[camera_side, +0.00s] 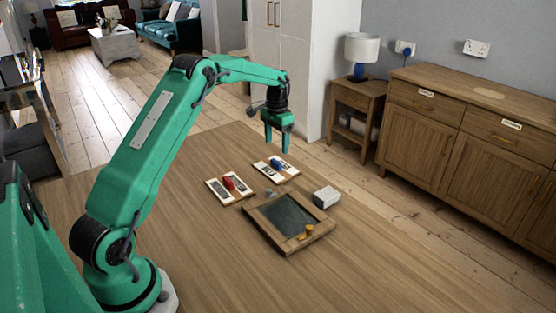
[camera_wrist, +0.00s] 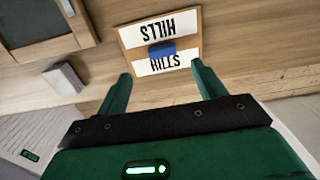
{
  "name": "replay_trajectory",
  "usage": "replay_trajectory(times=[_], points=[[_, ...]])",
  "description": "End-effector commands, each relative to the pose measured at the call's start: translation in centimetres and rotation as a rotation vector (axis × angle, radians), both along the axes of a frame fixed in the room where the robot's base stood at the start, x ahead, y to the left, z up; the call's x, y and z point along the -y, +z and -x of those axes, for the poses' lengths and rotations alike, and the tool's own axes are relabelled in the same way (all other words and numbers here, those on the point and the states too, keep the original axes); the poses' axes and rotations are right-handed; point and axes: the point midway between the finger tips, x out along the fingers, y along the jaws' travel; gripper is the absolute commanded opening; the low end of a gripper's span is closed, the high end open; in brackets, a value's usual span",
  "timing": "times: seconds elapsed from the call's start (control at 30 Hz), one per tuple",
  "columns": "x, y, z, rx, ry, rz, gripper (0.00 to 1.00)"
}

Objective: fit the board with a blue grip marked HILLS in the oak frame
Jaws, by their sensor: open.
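The board with a blue grip marked HILLS (camera_side: 276,168) lies flat on the wooden surface behind the oak frame. In the wrist view the board (camera_wrist: 160,32) shows two white strips with upside-down HILLS lettering, and the blue grip (camera_wrist: 161,50) between them. The oak frame (camera_side: 262,229) lies flat with a dark panel inside and a yellow-orange piece on its near right side. Its edge also shows at the upper left of the wrist view (camera_wrist: 48,48). My gripper (camera_side: 277,150) is open and empty above the board, its fingers apart on either side of the grip in the wrist view (camera_wrist: 161,70).
A similar board with a red grip (camera_side: 230,188) lies left of the blue-grip board. A small white block (camera_side: 326,196) stands right of the frame, and a small grey piece (camera_side: 270,192) lies near its back corner. The wooden surface left of the frame is clear.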

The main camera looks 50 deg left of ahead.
Motion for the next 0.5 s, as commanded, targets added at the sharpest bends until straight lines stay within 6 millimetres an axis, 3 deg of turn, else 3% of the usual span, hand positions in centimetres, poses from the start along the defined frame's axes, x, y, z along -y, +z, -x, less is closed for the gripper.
replay_trajectory(times=[0.3,0.5], points=[[0.0,-2.1,0.0,-0.001,0.0,0.0,0.69],[0.0,-2.6,0.0,0.0,0.001,0.0,0.69]])
